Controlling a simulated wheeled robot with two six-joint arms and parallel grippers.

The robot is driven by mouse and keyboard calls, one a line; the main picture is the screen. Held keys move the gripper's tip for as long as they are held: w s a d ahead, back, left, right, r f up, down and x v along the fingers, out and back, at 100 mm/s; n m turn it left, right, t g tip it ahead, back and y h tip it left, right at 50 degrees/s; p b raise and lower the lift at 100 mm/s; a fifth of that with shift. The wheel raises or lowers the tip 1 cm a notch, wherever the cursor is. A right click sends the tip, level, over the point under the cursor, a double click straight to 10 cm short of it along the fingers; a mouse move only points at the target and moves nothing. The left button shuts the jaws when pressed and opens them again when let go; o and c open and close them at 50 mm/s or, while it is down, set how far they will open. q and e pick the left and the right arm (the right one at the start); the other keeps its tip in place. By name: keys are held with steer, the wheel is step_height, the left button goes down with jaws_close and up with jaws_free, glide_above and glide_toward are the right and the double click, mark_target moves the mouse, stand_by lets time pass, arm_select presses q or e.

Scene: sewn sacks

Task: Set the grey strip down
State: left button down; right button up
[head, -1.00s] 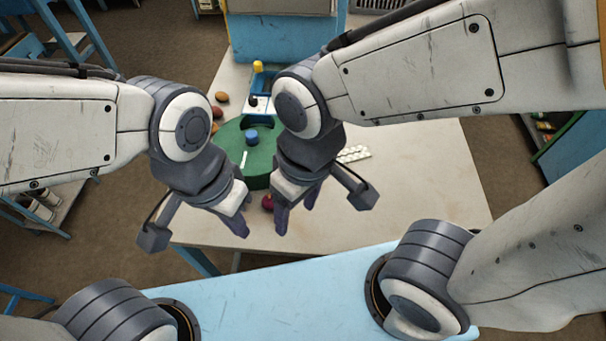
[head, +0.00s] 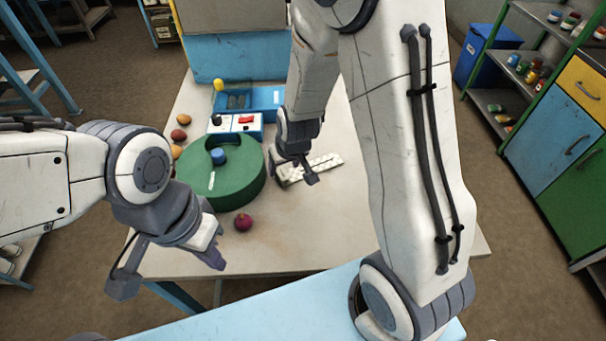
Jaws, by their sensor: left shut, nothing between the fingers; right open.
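A pale, dotted strip (head: 326,164) lies on the table to the right of the round green holder; it is the only thing I see that could be the grey strip. My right gripper (head: 280,170) is open, low over the table at the strip's left end, and partly covers it. I cannot tell whether its fingers touch the strip. My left gripper (head: 216,260) is shut and empty, over the table's front left edge.
Several brownish balls (head: 179,134) lie at left. A blue tray (head: 264,101) and a box with a red button (head: 246,119) stand behind. The table's right side (head: 345,215) is clear.

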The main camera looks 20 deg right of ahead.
mark_target(283, 175)
steer(key=shift+x, duration=3)
steer(key=shift+s+d, duration=0.1)
steer(key=shift+d, duration=0.1)
jaws_close()
